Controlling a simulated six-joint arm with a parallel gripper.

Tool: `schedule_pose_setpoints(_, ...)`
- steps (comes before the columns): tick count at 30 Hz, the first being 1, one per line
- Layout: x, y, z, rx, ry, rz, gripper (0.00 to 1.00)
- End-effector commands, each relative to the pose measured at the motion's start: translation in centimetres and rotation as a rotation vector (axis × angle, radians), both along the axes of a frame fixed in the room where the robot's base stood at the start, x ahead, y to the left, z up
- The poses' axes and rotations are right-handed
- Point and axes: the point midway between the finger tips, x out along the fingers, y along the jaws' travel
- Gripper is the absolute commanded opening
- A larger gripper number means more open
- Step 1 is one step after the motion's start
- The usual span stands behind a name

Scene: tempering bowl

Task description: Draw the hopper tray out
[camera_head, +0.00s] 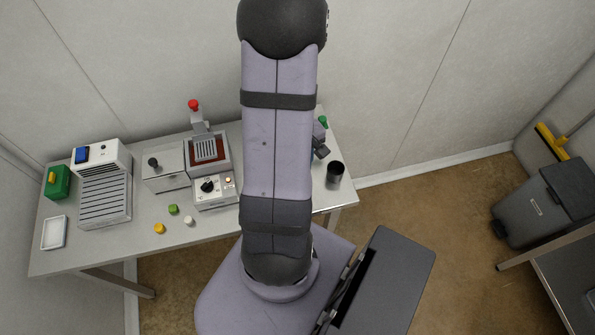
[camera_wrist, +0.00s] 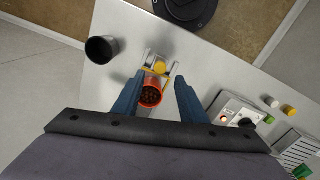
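My gripper (camera_wrist: 160,78) shows in the wrist view as two blue fingers, spread apart with nothing held between them. Below and between them is an orange-red cup (camera_wrist: 150,94) with dark round pieces inside. It is beside a small pale fixture with a yellow knob (camera_wrist: 160,67). I cannot tell whether the cup touches a finger. In the head view my arm hides that part of the table. A pale box with a black knob (camera_head: 153,162) stands left of a grey unit with a dark red top (camera_head: 222,151). I cannot tell which part is the hopper tray.
The table (camera_head: 130,245) also holds a slatted white unit (camera_head: 104,200), a green box (camera_head: 57,181), a white dish (camera_head: 53,232), a control box (camera_head: 214,190) and small blocks including a green one (camera_head: 173,209). A dark cup (camera_head: 335,172) stands near the right edge. The front left is mostly clear.

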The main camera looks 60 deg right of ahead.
Motion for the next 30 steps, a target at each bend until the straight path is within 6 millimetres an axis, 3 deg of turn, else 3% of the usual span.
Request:
schedule_pose_setpoints(9, 0.0, 0.0, 1.9, 0.000, 0.000, 0.000, 0.38)
schedule_pose_setpoints(24, 0.0, 0.0, 1.9, 0.000, 0.000, -0.002, 0.38)
schedule_pose_setpoints(30, -0.2, 0.4, 1.9, 0.015, 0.008, -0.111, 0.38)
